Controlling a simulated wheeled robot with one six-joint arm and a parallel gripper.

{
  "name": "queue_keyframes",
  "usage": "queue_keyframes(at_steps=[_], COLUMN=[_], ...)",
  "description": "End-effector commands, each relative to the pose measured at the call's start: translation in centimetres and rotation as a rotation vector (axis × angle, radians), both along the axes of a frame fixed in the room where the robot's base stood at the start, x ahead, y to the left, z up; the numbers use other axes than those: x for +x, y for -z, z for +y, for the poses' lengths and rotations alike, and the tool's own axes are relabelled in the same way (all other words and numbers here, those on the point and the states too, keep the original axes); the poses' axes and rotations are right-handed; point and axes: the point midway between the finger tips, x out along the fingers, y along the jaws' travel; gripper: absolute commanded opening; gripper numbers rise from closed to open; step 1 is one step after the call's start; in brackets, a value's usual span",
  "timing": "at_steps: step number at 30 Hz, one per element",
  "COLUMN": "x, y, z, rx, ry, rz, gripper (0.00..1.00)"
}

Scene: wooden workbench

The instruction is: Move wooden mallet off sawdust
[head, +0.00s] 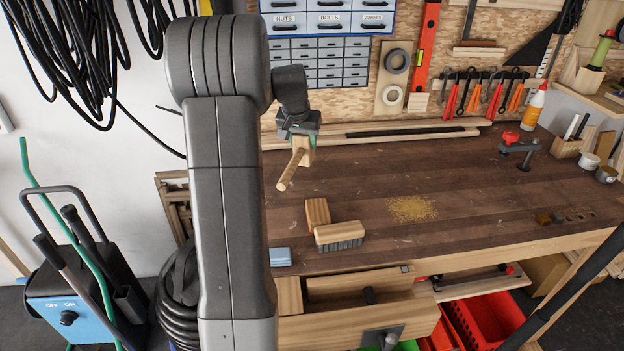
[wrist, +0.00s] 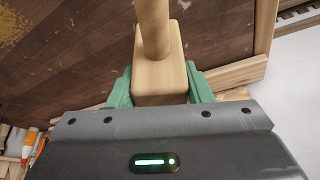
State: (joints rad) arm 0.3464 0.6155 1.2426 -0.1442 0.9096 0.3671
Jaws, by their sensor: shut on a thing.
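The wooden mallet (head: 290,169) is in my gripper (head: 299,138), held above the left part of the bench in the head view. Its handle slants down and to the left, apart from the bench top. In the wrist view the green fingers of my gripper (wrist: 160,88) are shut on both sides of the pale mallet head (wrist: 160,77), and the round handle points away from me. The sawdust (head: 412,208) is a yellow patch on the bench, to the right of the mallet, with nothing on it. It also shows at the top left corner of the wrist view (wrist: 10,25).
A wooden block (head: 317,213) and a bench brush (head: 339,235) lie near the front left of the bench (head: 460,195), with a blue block (head: 280,256) at the edge. A red-handled clamp (head: 520,147) and a glue bottle (head: 534,108) stand at the right. An open drawer (head: 355,325) juts out below.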

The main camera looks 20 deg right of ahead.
Motion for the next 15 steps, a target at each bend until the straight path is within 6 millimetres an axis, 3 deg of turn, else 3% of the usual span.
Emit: queue_keyframes(at_steps=[7,15], x=[-0.1,0.0], y=[4.4,6.7], z=[0.0,0.0], rx=[0.001,0.000], ry=[0.000,-0.001], rz=[0.005,0.002], gripper=[0.09,0.09])
